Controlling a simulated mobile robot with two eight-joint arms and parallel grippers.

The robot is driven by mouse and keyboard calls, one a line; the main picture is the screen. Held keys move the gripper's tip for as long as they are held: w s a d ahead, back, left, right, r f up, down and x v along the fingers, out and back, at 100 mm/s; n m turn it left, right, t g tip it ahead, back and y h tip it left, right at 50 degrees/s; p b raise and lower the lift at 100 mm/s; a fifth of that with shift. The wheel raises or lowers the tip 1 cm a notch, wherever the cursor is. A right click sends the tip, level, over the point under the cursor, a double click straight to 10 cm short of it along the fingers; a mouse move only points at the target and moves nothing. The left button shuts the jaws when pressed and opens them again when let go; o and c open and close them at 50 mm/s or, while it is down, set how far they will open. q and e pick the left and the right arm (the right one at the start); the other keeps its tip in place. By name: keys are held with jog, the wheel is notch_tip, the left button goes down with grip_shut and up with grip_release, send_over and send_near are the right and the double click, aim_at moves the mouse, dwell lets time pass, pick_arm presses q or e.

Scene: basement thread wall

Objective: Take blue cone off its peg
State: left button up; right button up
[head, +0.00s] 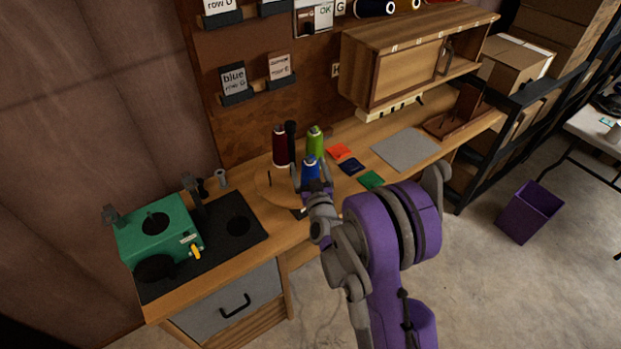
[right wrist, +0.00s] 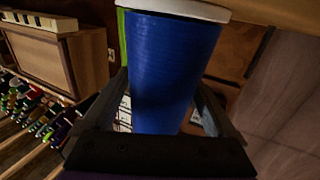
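The blue cone (head: 311,169) stands upright at the front of a round wooden peg board (head: 270,185) on the workbench. My right gripper (head: 312,178) is at the cone, with its fingers on both sides. In the right wrist view the blue cone (right wrist: 172,70) fills the middle, its pale base rim at the top, between the dark fingers of my right gripper (right wrist: 163,95). The fingers look very close to the cone's sides; whether they press on it cannot be told. The peg is hidden. My left gripper is not in view.
Close behind stand a dark red cone (head: 280,147), a black cone (head: 291,140) and a green cone (head: 315,142). Coloured swatches (head: 350,165) and a grey mat (head: 405,149) lie to the right. A green machine (head: 158,234) stands on the left. A wooden cabinet (head: 400,65) overhangs the back.

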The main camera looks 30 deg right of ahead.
grip_shut()
dwell(0.3)
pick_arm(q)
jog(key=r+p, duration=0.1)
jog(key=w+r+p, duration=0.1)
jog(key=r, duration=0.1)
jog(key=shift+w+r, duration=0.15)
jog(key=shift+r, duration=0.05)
pick_arm(e)
notch_tip(320, 180, up, 18)
